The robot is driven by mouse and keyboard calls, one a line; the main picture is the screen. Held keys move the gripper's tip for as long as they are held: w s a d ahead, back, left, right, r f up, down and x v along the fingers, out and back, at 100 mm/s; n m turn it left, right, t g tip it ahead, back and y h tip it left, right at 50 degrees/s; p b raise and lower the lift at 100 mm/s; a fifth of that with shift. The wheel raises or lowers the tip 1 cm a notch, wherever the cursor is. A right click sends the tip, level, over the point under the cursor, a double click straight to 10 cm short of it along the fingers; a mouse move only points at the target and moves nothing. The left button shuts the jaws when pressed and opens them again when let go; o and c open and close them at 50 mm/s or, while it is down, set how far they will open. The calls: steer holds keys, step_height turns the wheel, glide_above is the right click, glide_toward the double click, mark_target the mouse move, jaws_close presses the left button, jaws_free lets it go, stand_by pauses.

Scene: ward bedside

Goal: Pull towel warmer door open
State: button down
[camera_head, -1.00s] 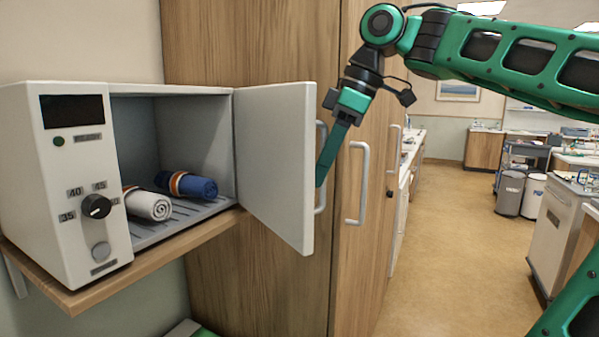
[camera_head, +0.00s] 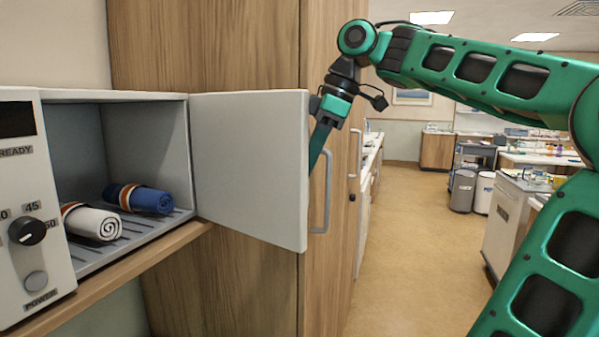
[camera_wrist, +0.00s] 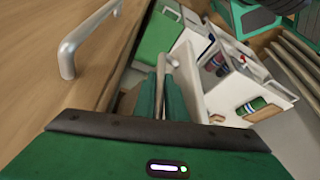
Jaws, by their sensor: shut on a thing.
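The white towel warmer (camera_head: 22,270) stands on a wooden shelf at the left of the head view. Its door (camera_head: 250,170) stands wide open, swung out to the right, with the interior showing. My gripper (camera_head: 315,160) is at the door's outer right edge, pointing down, its tips partly hidden by the door. In the wrist view my gripper (camera_wrist: 160,95) is shut on a pale bar, the door handle (camera_wrist: 161,66). The handle is hidden behind the door in the head view. A rolled white towel (camera_head: 98,223) and a rolled blue towel (camera_head: 146,200) lie inside.
A tall wooden cabinet (camera_head: 225,275) stands close behind the door. Its metal handle (camera_head: 327,205) is near my gripper, and a cabinet handle (camera_wrist: 70,55) also shows in the wrist view. The floor (camera_head: 405,260) to the right is clear, with bins (camera_head: 462,191) farther back.

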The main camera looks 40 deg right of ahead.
steer(key=c, duration=1.8)
jaws_free()
steer(key=v, duration=1)
steer(key=shift+d+r, duration=0.1)
steer(key=shift+r, duration=0.15)
